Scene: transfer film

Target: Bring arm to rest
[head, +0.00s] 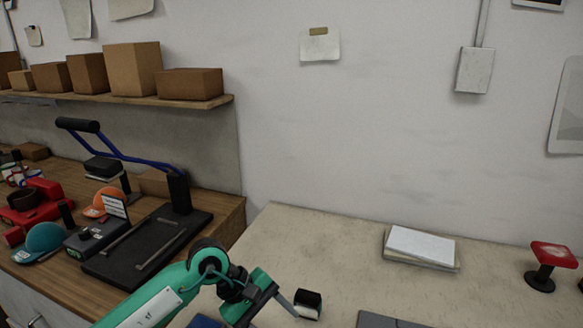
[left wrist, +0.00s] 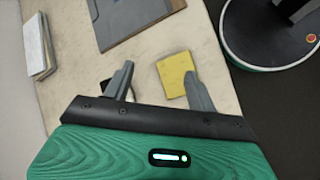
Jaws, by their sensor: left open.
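My left arm, teal and black, comes in from the lower left of the head view. My left gripper (head: 287,302) is over the near left part of the pale table (head: 330,240). In the left wrist view the left gripper (left wrist: 159,71) has its two grey fingers spread apart with nothing held between them. A yellow pad (left wrist: 177,74) lies on the table below, near the right finger. A small black and white item (head: 307,304) is beside the fingers in the head view. My right gripper is not in view.
A paper stack (head: 420,245) and a red-topped stand (head: 548,266) are on the table. A grey folder (left wrist: 128,18) lies at its edge. On the left, a wooden bench holds a black press (head: 145,245) and caps (head: 40,238). The table middle is clear.

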